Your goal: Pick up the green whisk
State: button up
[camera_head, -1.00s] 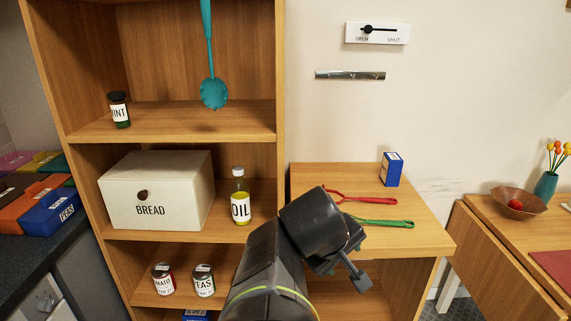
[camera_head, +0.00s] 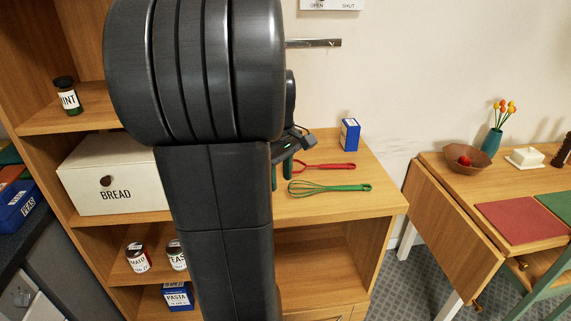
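The green whisk (camera_head: 345,188) lies flat on the wooden side top, its wire loops toward the left and its handle toward the right. My gripper (camera_head: 282,174) shows just left of the whisk's loops, partly hidden behind my large dark arm. Its two fingers point down and stand apart with nothing visible between them. It looks open and empty. I cannot tell how high the fingertips are above the top.
A red utensil (camera_head: 335,166) lies behind the green whisk, close to my gripper. A blue box (camera_head: 349,135) stands at the back of the top. My arm hides part of the shelves and the bread box (camera_head: 108,180). The top's front right is clear.

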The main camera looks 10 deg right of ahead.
aim_at(339, 187)
jog(key=l+u, duration=0.25)
jog(key=u, duration=0.15)
jog(key=l+u, duration=0.25)
jog(key=u, duration=0.15)
jog(key=l+u, duration=0.25)
jog(key=u, duration=0.15)
jog(key=k+l+u, duration=0.1)
jog(key=l, duration=0.3)
jog(key=k+l, duration=0.1)
jog(key=l, duration=0.25)
jog(key=k+l+u, duration=0.15)
jog(key=l, duration=0.25)
jog(key=k+l, duration=0.1)
jog(key=l, duration=0.25)
jog(key=k+l+u, duration=0.15)
jog(key=l, duration=0.2)
